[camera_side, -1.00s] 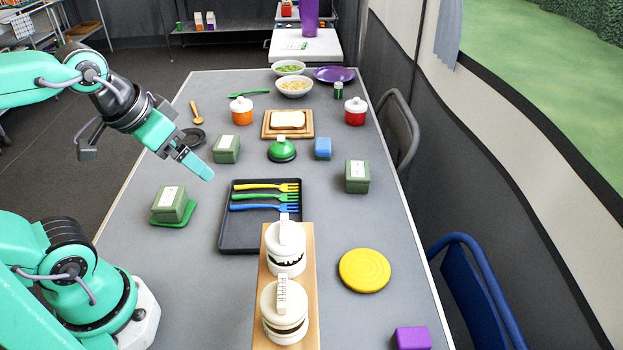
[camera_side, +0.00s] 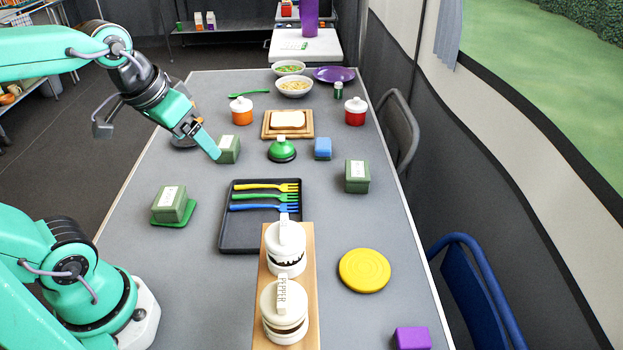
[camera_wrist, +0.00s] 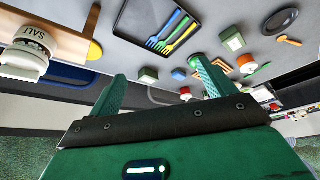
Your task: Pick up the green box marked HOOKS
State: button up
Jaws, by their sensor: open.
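Three green boxes with pale labels stand on the table; the lettering is too small to read, so I cannot tell which is HOOKS. One box (camera_side: 230,148) is at the back left, one (camera_side: 357,177) at the right, and one (camera_side: 171,205) at the front left on a green mat. My gripper (camera_side: 216,156) is open and empty, its tip overlapping the left edge of the back-left box in the side view; contact cannot be told. In the wrist view the open fingers (camera_wrist: 159,70) frame the table, with the back-left box (camera_wrist: 232,40) beyond the right finger.
A black tray (camera_side: 229,235) with forks lies mid-table. A green bell (camera_side: 282,151), a blue block (camera_side: 323,149) and an orange pot (camera_side: 242,115) stand near the back-left box. White jars (camera_side: 285,305) stand on a wooden board at the front. The table between the left boxes is clear.

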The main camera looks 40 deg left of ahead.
jog(key=w+a+n+g, duration=0.1)
jog(key=w+a+n, duration=0.1)
jog(key=w+a, duration=0.45)
jog(key=n+g, duration=0.4)
jog(key=n, duration=0.1)
send_over(226, 142)
jog(key=f, duration=1.6)
jog(key=shift+d, duration=0.2)
jog(key=shift+a+f, duration=0.25)
jog(key=shift+f, duration=0.1)
jog(key=shift+f, duration=0.1)
jog(key=shift+f, duration=1.2)
jog(key=shift+f, duration=0.1)
